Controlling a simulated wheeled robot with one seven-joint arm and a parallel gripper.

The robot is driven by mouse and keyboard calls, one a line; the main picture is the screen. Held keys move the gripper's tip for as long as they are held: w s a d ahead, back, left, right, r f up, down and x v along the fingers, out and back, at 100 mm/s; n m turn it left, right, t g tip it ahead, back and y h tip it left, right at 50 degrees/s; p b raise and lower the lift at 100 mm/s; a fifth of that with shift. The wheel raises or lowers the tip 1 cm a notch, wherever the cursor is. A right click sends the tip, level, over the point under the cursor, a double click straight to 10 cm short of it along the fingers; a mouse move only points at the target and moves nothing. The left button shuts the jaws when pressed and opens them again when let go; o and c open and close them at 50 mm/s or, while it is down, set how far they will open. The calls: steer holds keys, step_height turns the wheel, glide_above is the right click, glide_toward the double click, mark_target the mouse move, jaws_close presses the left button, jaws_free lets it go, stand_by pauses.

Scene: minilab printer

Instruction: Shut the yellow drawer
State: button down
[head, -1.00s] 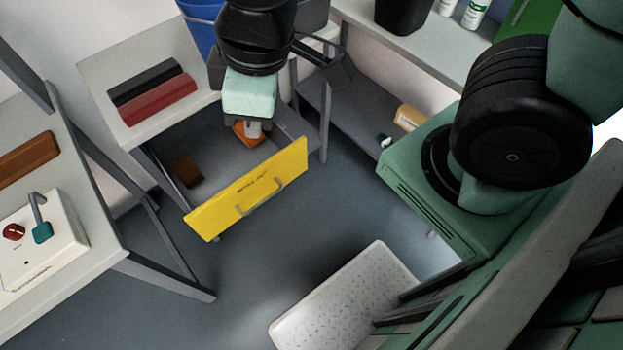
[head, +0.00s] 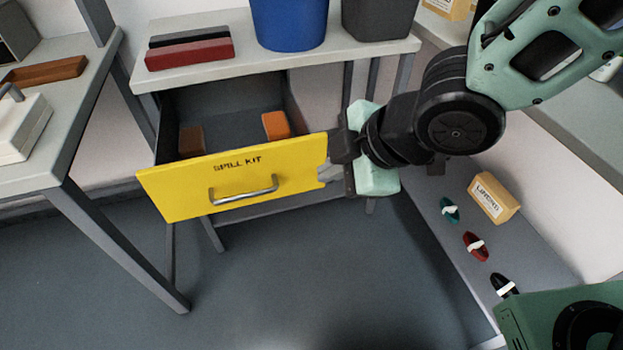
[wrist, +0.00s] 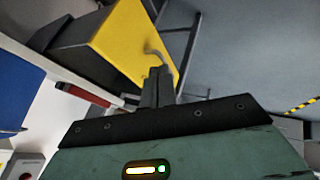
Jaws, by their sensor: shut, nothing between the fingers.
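The yellow drawer (head: 180,192) is pulled out from under a grey bench. Its front is marked "SPILL KIT" and carries a grey bar handle (head: 244,190). An orange block (head: 275,125) and a brown block (head: 191,140) lie inside. My gripper (head: 338,150) is shut and empty, at the right end of the drawer front in the head view. I cannot tell whether it touches the panel. In the wrist view the shut fingers (wrist: 158,86) overlap the lower edge of the yellow front (wrist: 125,40), near the handle (wrist: 158,56).
A blue bin (head: 290,22), a dark bin (head: 380,18) and a red bar (head: 189,54) stand on the bench (head: 220,70). A table (head: 60,130) stands at the left. A low shelf (head: 425,215) at the right holds small items. Floor in front is clear.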

steer(key=p, duration=0.5)
glide_toward(282, 178)
step_height(282, 178, down, 4)
steer(key=a, duration=0.2)
steer(key=shift+w+a+r, duration=0.1)
steer(key=shift+w+r, duration=0.05)
steer(key=shift+w, duration=0.7)
